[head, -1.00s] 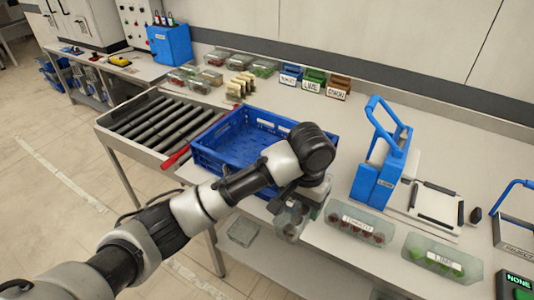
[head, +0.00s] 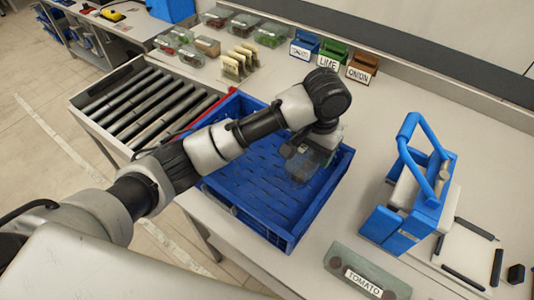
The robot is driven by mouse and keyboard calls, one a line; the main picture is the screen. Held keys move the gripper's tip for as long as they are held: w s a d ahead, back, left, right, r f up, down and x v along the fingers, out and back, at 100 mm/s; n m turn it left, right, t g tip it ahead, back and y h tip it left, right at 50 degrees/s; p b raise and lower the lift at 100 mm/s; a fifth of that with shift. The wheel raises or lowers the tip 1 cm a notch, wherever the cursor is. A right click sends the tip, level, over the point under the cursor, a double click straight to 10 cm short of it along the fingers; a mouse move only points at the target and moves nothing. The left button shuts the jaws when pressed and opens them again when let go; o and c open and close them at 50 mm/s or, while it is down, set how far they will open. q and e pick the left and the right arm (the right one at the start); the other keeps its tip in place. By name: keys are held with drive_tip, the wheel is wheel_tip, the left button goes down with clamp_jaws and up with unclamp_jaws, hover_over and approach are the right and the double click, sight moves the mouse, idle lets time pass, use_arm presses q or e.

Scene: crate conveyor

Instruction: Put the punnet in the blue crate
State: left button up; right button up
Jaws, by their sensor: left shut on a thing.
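The blue crate (head: 245,208) sits on the table in the middle of the head view, at the end of the roller track. My left gripper (head: 318,140) reaches in from the left, over the right part of the crate, pointing down. It is shut on the clear punnet (head: 303,165), which hangs inside the crate's outline as seen from here. Dark contents show faintly through its wall. I cannot tell whether the punnet touches the crate floor. The rest of the crate is empty. My right gripper is not in view.
A blue-handled device (head: 410,190) stands right of the crate, with a clear tray labelled TOMATO (head: 365,272) in front. Rollers (head: 145,105) lie left of the crate. Several punnets (head: 215,17) and small labelled boxes (head: 333,60) line the back.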

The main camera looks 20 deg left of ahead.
use_arm(q)
drive_tip(key=a+f+p, duration=0.1)
drive_tip(key=a+f, duration=0.1)
drive_tip(key=a, duration=0.1)
drive_tip(key=a+f, duration=0.2)
drive_tip(key=a, duration=0.2)
drive_tip(key=a+f+p, duration=0.1)
drive_tip(key=a+f, duration=0.1)
drive_tip(key=a, duration=0.1)
drive_tip(key=shift+w+a+f+p, duration=0.1)
drive_tip(key=shift+a+p, duration=0.2)
drive_tip(key=shift+a, duration=0.1)
drive_tip(key=shift+f, duration=0.25)
wheel_tip(320, 180, down, 3)
drive_tip(key=shift+f+p, duration=0.1)
drive_tip(key=shift+p, duration=0.4)
drive_tip(key=shift+f, duration=0.2)
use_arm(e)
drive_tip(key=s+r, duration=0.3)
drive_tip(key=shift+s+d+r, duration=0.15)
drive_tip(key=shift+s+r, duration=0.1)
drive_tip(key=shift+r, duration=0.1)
use_arm(q)
drive_tip(key=shift+f, duration=0.15)
drive_tip(key=o, duration=1)
drive_tip(key=shift+c, duration=0.2)
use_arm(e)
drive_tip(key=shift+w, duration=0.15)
